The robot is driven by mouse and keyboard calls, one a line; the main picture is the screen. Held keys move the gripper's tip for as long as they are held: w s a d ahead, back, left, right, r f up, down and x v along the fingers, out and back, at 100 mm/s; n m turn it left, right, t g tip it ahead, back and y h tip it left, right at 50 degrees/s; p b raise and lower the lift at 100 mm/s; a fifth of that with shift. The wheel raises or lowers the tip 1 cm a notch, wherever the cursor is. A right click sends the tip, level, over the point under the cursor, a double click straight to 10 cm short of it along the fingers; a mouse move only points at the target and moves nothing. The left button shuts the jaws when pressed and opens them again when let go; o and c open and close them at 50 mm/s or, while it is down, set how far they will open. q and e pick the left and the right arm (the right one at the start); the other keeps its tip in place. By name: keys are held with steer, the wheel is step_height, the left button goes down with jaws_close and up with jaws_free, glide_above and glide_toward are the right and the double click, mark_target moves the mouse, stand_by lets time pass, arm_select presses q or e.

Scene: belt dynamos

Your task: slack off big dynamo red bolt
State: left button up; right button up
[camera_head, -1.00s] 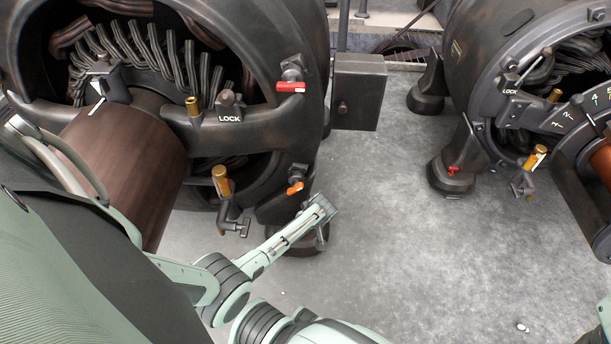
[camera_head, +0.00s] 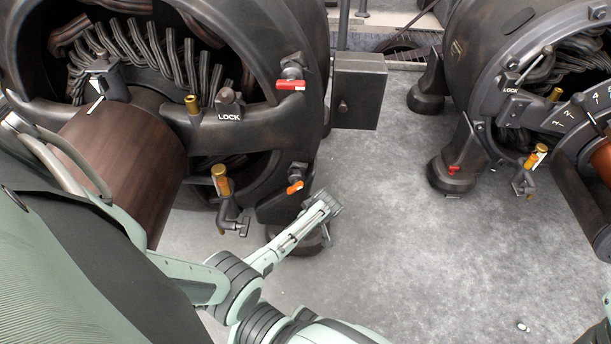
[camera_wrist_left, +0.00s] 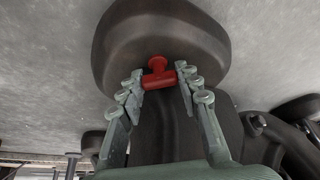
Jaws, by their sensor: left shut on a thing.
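The big dynamo (camera_head: 262,60) stands at the left in the head view. Its red bolt (camera_wrist_left: 158,74), a T-shaped handle, shows in the left wrist view against a dark rounded foot (camera_wrist_left: 160,35). My left gripper (camera_wrist_left: 160,82) is shut on the bolt's crossbar, with one finger on each side. In the head view my left gripper (camera_head: 328,203) reaches to the foot at the dynamo's lower right and hides the bolt.
The big dynamo also carries a red lever (camera_head: 291,85), an orange-tipped lever (camera_head: 295,187) and a brass-topped fitting (camera_head: 221,180). A smaller dynamo (camera_head: 480,60) stands at the right with a red bolt (camera_head: 453,170) on its foot. Grey floor (camera_head: 390,240) between them is clear.

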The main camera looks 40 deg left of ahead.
arm_select(q)
steer(key=o, duration=1.2)
steer(key=shift+c, duration=0.2)
steer(key=v, duration=1.2)
